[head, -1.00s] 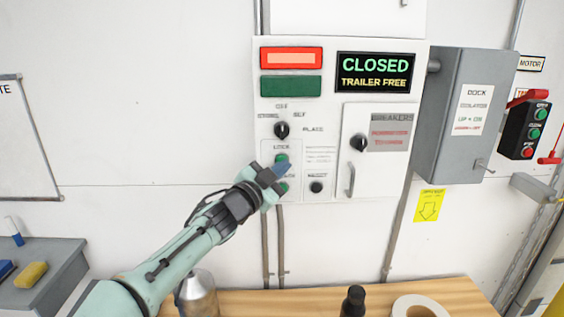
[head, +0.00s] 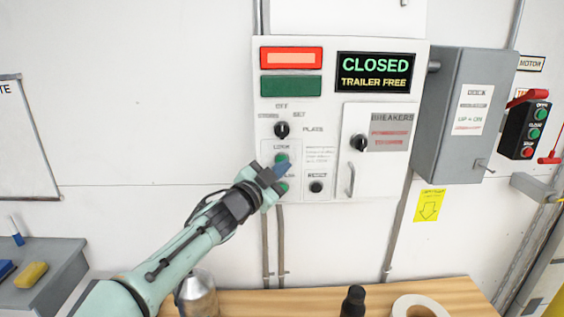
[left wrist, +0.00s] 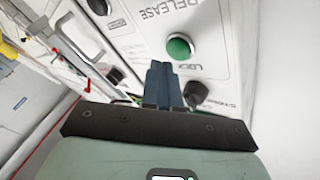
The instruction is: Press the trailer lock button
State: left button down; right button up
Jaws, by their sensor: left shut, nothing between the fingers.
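The trailer lock button (head: 282,157) is the upper green button on the white control panel (head: 327,92), under the LOCK label. It shows in the left wrist view as a round green button (left wrist: 180,46) with LOCK printed beside it. My left gripper (head: 284,169) is shut and empty, its blue fingertips just below the lock button in the head view. In the left wrist view the fingertips (left wrist: 160,66) point at the panel close beside the button; I cannot tell whether they touch it. A lower green button (head: 284,187) is partly hidden by the gripper. My right gripper is out of view.
A display (head: 374,72) reads CLOSED, TRAILER FREE. The red lamp (head: 291,58) looks lit. A black knob (head: 282,130), a black button (head: 316,187) and a breaker door handle (head: 350,180) are nearby. A wooden bench (head: 315,300) holds a bottle and a tape roll.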

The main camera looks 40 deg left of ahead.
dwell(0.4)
pick_arm(q)
jog(key=shift+w+a, duration=0.3)
jog(key=shift+w, duration=0.1)
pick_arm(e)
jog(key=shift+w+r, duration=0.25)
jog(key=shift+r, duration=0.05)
pick_arm(q)
jog(key=shift+s, duration=0.1)
jog(key=shift+w+a+p, duration=0.25)
jog(key=shift+w+p, duration=0.1)
jog(key=shift+p, duration=0.15)
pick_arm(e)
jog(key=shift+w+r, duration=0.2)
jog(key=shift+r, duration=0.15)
pick_arm(q)
jog(key=shift+s+d+b, duration=0.35)
jog(key=shift+s+d, duration=0.2)
jog(key=shift+s, duration=0.1)
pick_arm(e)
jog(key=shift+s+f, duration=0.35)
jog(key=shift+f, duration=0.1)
